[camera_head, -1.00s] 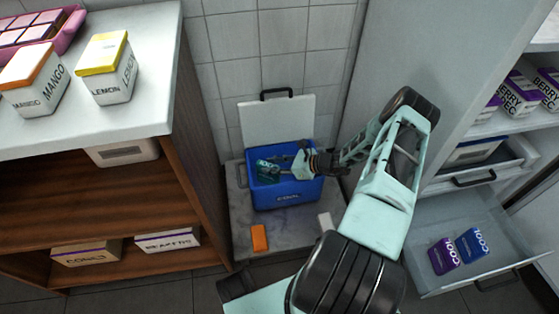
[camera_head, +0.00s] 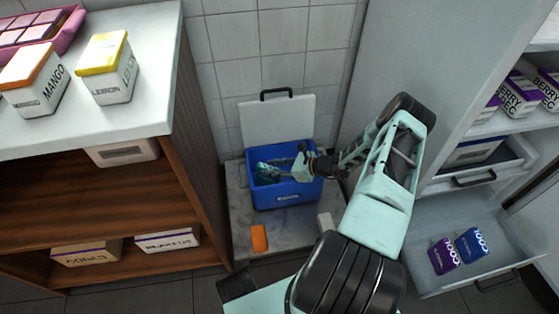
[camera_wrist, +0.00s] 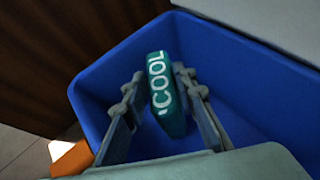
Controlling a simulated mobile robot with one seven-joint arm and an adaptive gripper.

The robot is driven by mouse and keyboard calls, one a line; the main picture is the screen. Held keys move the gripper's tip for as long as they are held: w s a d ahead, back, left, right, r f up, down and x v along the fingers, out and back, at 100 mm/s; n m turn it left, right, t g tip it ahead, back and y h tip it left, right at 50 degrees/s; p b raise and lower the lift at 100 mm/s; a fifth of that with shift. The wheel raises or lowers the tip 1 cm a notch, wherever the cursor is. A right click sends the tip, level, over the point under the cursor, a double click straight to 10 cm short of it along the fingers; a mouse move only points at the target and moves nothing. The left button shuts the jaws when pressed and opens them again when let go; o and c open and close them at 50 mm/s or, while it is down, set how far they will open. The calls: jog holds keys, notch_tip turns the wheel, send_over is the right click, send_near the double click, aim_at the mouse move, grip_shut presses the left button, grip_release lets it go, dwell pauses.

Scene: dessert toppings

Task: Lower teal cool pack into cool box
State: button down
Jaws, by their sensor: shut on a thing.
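The blue cool box (camera_head: 289,196) stands on a low grey marbled slab with its white lid (camera_head: 277,120) open and upright behind it. My gripper (camera_head: 283,172) reaches into the box from the right and is shut on the teal cool pack (camera_head: 266,174). The wrist view shows the pack (camera_wrist: 166,92), with "COOL" lettering, between the two fingers of my gripper (camera_wrist: 158,95). The pack is inside the box's walls (camera_wrist: 100,75). I cannot tell whether it touches the box floor.
A wooden shelf unit (camera_head: 170,190) stands left. An open drawer (camera_head: 492,270) at right holds a purple pack (camera_head: 444,256) and a blue pack (camera_head: 471,245).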

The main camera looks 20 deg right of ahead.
jog(key=c, duration=1.5)
grip_release()
jog(key=shift+s, duration=0.1)
jog(key=v, duration=1.2)
